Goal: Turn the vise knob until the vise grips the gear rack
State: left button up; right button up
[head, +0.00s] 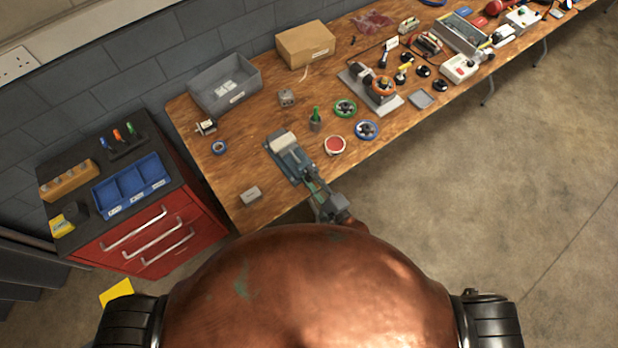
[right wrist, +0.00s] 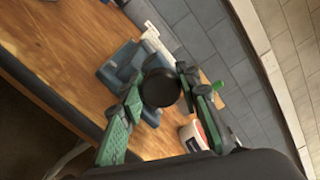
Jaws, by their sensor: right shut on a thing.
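The blue-grey vise (head: 290,160) sits at the front edge of the wooden bench, and it also shows in the right wrist view (right wrist: 118,66). A pale block (head: 283,142) lies at its far end; I cannot tell for sure whether this is the gear rack. A white piece shows behind the vise in the right wrist view (right wrist: 152,40). My right gripper (head: 318,190) is at the vise's near end. In the right wrist view its green-padded fingers (right wrist: 163,84) are shut on the round black vise knob (right wrist: 159,90). My left gripper is out of view.
A red-lidded tub (head: 335,146) stands just right of the vise, with a green bottle (head: 315,122) behind it. Handwheels (head: 367,130) lie further right. A small grey box (head: 251,195) is at the left front edge. A red drawer cabinet (head: 150,235) stands left of the bench.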

jog(key=shift+s+a+f+m, duration=0.1)
jog(key=shift+s+f+m, duration=0.15)
jog(key=shift+m, duration=0.35)
jog(key=o, duration=0.9)
jog(key=shift+o, duration=1.3)
jog(key=shift+w+r, duration=0.15)
jog(key=v, duration=1.2)
